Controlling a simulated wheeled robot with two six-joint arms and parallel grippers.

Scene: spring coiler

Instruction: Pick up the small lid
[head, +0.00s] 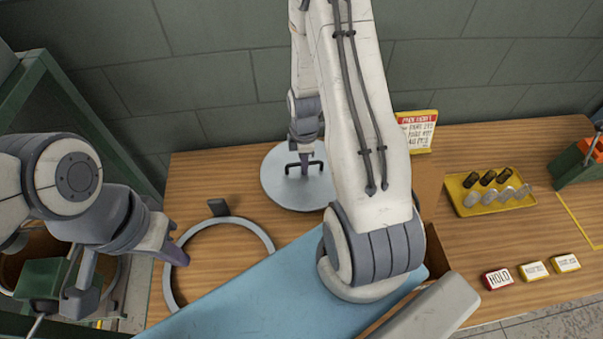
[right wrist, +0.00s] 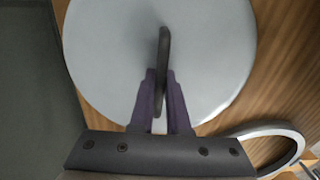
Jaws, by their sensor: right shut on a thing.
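The lid (head: 275,185) is a round, pale grey disc with a dark bar handle (head: 316,163). It is at the back of the wooden table in the head view, and the disc (right wrist: 105,50) fills much of the right wrist view. My right gripper (head: 304,167) reaches down over the lid's middle and is shut on the handle (right wrist: 163,60); its purple fingers (right wrist: 160,95) show on both sides of the bar. I cannot tell whether the lid is clear of the table. My left gripper (head: 130,265) is open and empty at the table's left edge.
A metal ring (head: 262,232) with a dark tab (head: 218,207) lies in front of the lid. A blue panel (head: 250,295) covers the front middle. A yellow tray (head: 515,203) with small springs, label blocks (head: 497,279) and a sign (head: 418,130) are on the right.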

